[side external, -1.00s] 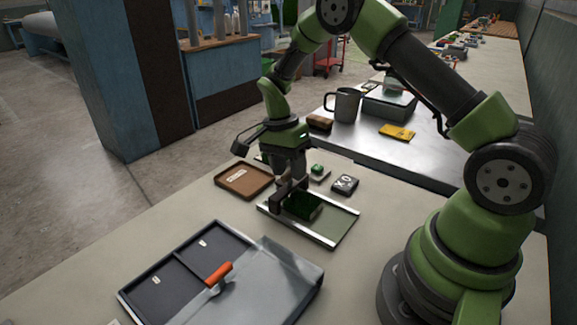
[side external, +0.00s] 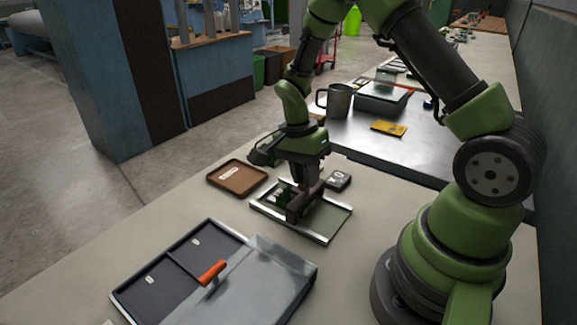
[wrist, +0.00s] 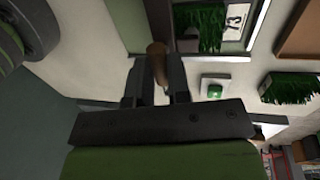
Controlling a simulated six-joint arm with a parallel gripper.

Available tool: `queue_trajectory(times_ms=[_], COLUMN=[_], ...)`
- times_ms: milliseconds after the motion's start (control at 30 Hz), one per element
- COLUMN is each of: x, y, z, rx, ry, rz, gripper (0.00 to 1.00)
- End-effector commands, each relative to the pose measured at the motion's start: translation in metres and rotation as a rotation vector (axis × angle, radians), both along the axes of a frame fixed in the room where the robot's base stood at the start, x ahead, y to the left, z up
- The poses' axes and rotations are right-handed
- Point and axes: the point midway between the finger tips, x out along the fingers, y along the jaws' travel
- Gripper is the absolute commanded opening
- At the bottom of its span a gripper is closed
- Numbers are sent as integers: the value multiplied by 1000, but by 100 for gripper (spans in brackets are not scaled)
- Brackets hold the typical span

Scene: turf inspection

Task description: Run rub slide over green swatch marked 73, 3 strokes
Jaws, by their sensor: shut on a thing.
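The green swatch (wrist: 200,30) is a turf patch in a metal-edged frame (wrist: 213,58), with a white card marked 73 (wrist: 235,20) beside it in the wrist view. In the side view the turf shows as a small green patch (side external: 282,195) left of my gripper, largely covered by it; the frame (side external: 335,225) lies on the bench. My gripper (side external: 302,208) is low over the frame. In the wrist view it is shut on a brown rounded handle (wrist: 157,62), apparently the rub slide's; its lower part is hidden. I cannot tell whether the slide touches the turf.
A brown tray (side external: 238,187) lies left of the frame and a dark labelled block (side external: 339,180) behind it. A small unit with a green button (wrist: 213,91) and another turf patch (wrist: 288,88) are nearby. A dark case with an orange-handled tool (side external: 212,271) lies in front.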

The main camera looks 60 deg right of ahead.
Motion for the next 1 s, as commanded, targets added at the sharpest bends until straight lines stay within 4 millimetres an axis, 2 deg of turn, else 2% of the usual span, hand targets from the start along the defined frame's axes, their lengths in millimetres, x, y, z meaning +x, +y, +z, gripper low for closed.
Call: queue_trajectory(times_ms=[100, 300, 467, 733, 767, 867, 1000], x=[-24, -54, -63, -66, -66, -65, -64], y=[-1, -1, -1, -1, -1, 0, 0], z=[0, 0, 0, 0, 0, 0, 0], rx=[-1, -1, -1, 1, 1, 1, 1], ry=[2, 1, -1, 9, 10, 9, 5], rz=[0, -1, 0, -1, -1, -1, -1], gripper=[0, 0, 0, 0, 20, 43, 43])
